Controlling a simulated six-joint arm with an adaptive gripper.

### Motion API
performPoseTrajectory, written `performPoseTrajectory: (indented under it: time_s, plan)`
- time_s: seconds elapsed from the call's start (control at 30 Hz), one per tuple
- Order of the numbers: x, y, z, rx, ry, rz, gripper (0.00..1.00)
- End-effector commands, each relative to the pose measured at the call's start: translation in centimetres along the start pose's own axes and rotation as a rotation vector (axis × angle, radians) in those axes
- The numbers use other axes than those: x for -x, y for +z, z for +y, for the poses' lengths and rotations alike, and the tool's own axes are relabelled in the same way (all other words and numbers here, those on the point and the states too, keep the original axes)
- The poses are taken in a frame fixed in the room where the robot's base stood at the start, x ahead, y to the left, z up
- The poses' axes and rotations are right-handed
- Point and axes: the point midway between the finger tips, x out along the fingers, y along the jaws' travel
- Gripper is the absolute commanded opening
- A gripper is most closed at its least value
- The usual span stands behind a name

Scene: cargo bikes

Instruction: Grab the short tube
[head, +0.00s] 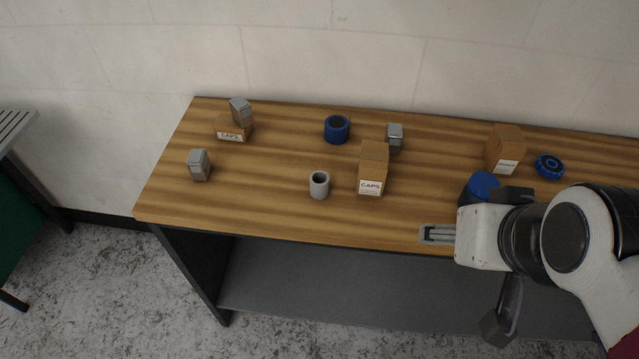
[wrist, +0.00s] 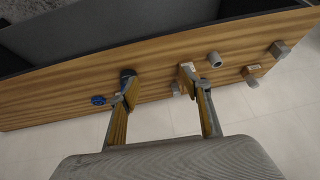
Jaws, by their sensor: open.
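A short grey tube (head: 319,185) stands upright on the wooden table, left of a cardboard box marked CAPS (head: 371,180). In the wrist view the grey tube (wrist: 214,60) lies right of the fingers, clear of them. A wider, short blue ring-like tube (head: 337,130) stands behind it; I cannot make it out in the wrist view. My gripper (wrist: 159,88) is open and empty, its two fingers spread apart over the table. In the head view my wrist is at the right, well away from both tubes.
Grey metal blocks (head: 199,165) (head: 394,137) and another CAPS box (head: 233,128) stand on the table (head: 270,210). A cardboard box (head: 505,150), a blue knobbed wheel (head: 549,166) and a blue-topped piece (head: 481,186) are at the right. A wall runs behind.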

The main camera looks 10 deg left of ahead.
Motion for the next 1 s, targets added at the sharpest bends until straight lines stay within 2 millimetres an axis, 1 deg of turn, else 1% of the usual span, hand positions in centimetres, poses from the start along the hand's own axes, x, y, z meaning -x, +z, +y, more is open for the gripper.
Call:
performPoseTrajectory:
  time_s: [0.3,0.5,0.8,1.0]
  plan:
    - [-3.0,-6.5,-6.5,-0.03,-0.166,0.113,0.48]
    - [-4.8,-10.3,-10.6,-0.08,-0.251,0.184,0.48]
    - [-7.8,-14.8,-16.0,-0.178,-0.33,0.279,0.48]
    - [-10.1,-16.9,-18.9,-0.249,-0.345,0.335,0.48]
